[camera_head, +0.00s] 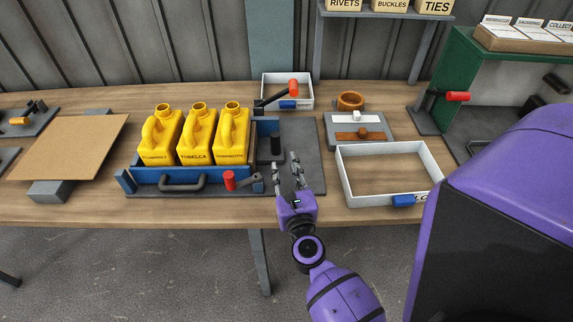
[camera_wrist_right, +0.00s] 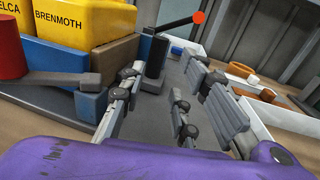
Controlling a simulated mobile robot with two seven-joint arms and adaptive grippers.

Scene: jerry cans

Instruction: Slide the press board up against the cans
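Three yellow cans (camera_head: 198,138) stand upright in a row in a blue-sided fixture (camera_head: 150,178) on a grey base. The exact gap to the last can is hard to tell. My left gripper is not in view.
A red-handled lever (camera_head: 230,180) sits at the fixture's front right; another (camera_head: 293,88) stands behind it. A white tray (camera_head: 345,180) lies to the right. A brown panel (camera_head: 75,148) lies at left. The grey base right of the post is clear.

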